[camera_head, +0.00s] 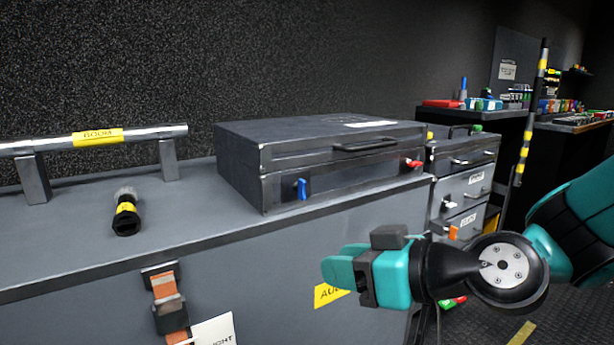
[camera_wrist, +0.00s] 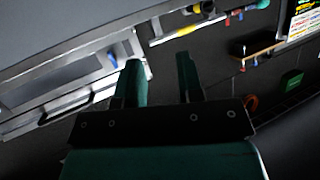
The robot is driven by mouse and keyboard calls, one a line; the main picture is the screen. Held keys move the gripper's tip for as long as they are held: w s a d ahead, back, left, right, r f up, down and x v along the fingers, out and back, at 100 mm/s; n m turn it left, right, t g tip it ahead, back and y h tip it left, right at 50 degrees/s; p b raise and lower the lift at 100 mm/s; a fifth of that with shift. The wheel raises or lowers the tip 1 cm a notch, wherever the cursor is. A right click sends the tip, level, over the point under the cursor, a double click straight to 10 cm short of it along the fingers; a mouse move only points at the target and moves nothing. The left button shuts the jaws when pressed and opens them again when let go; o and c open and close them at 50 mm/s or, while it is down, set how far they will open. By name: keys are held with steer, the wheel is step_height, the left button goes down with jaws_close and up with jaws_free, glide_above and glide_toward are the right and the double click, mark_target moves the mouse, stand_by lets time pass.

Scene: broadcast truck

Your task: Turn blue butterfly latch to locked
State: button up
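The blue butterfly latch (camera_head: 302,188) is on the front face of a dark flat case (camera_head: 335,178), near its left front corner. Its wing looks upright. In the wrist view a small blue piece (camera_wrist: 112,61) on a grey metal face, left of the fingers, may be this latch. A red latch (camera_head: 413,163) is at the right end of the same front face. My gripper (camera_head: 345,268) is in front of the grey cabinet, lower than the case and to the right of the blue latch, apart from it. In the wrist view my gripper (camera_wrist: 160,82) has its fingers apart with nothing between them.
The case sits on a grey cabinet (camera_head: 230,260) with an orange strap (camera_head: 166,297) on its front. A boom pole (camera_head: 95,138) and a black cylinder (camera_head: 126,212) lie left of the case. A drawer unit (camera_head: 462,185) stands right. The space before the case front is clear.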

mark_target(305, 188)
steer(key=w+d+r+m+t+h+p, duration=0.2)
steer(key=w+d+r+m+t, duration=0.1)
steer(key=w+t, duration=0.4)
steer(key=p+x, duration=1.4)
steer(key=x, duration=0.2)
steer(key=shift+a, duration=0.1)
steer(key=shift+w+a+f+p, duration=0.2)
steer(key=shift+w+a+p, duration=0.15)
steer(key=shift+w, duration=0.2)
jaws_close()
